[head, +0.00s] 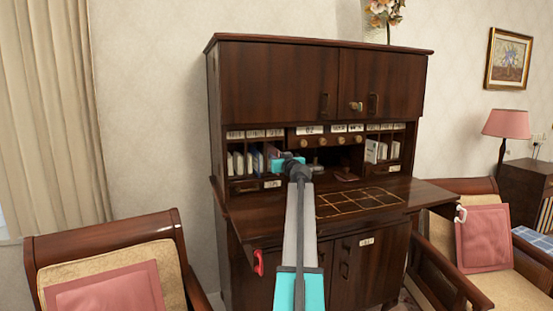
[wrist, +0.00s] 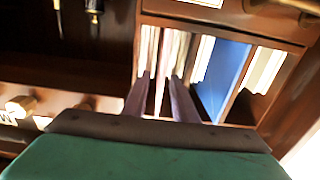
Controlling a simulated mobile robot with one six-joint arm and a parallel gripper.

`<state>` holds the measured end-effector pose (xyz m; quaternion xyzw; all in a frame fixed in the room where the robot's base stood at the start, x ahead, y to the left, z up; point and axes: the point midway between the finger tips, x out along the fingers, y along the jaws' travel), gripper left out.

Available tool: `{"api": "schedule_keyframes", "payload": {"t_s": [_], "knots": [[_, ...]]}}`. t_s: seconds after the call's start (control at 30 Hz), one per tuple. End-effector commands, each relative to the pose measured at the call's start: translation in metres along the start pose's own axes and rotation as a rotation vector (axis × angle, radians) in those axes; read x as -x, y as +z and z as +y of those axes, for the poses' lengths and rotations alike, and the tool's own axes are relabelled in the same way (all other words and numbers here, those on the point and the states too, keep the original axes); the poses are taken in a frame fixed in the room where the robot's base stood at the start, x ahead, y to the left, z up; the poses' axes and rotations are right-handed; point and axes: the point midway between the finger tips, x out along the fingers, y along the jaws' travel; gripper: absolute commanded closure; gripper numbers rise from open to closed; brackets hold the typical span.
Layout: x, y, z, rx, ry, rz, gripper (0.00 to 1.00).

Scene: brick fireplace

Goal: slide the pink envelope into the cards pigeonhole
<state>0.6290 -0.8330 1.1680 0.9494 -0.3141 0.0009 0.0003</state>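A pink envelope (head: 272,151) shows in the head view just above my gripper, at the left bank of upright slots in the dark wooden desk. In the wrist view a dull pinkish sheet (wrist: 175,50) stands among pale papers in a slot; it looks like the same envelope. My gripper (head: 284,163) is at the mouth of these slots. In the wrist view its two dark fingers (wrist: 160,98) stand apart with a gap between them, close to the pinkish sheet. The fingers partly hide the slot. The slot labels (head: 255,133) are too small to read, so I cannot tell which is cards.
A blue folder (wrist: 222,75) stands beside the fingers, with pale papers around it. Thin wooden dividers are close by. The fold-down desk top (head: 400,193) has a marked grid and is mostly clear. Armchairs (head: 120,262) stand at both sides.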

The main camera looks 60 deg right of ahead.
Motion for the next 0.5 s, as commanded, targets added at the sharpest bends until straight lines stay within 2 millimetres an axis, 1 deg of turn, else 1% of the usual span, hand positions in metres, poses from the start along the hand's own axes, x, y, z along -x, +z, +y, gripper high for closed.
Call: {"api": "schedule_keyframes", "payload": {"t_s": [0.27,0.5], "knots": [[0.017,0.001,0.0,0.001,0.0,0.0,0.75],[0.042,0.001,-0.001,0.0,0.001,0.001,0.75]]}}
